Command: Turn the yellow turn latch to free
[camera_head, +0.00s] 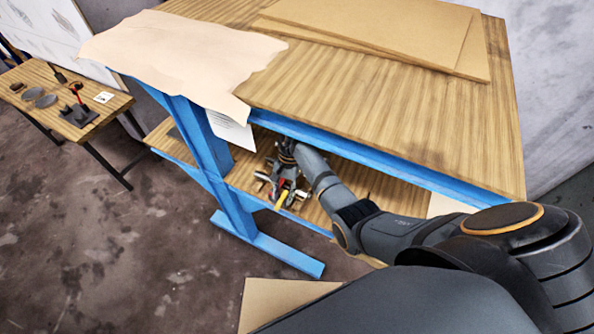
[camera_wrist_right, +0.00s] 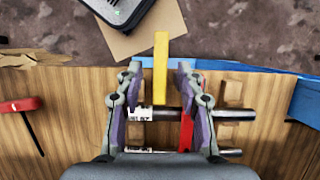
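The yellow turn latch (camera_wrist_right: 161,62) is a flat yellow bar standing upright in the right wrist view, with its far end over the shelf's blue edge. My right gripper (camera_wrist_right: 159,75) is open, with one finger on each side of the bar. Gaps show on both sides, so the fingers look apart from it. A metal rod fixture (camera_wrist_right: 165,114) with a red part (camera_wrist_right: 186,132) lies under the fingers and is partly hidden by them. In the head view the yellow latch (camera_head: 284,197) shows small below my right gripper (camera_head: 283,183). My left gripper is not in view.
The fixture is on the wooden lower shelf (camera_wrist_right: 70,125), under the blue-framed tabletop (camera_head: 400,105). A red-handled tool (camera_wrist_right: 20,104) lies left in the wrist view. A cardboard sheet (camera_head: 275,297) lies on the floor. A small side table (camera_head: 110,105) holds several items.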

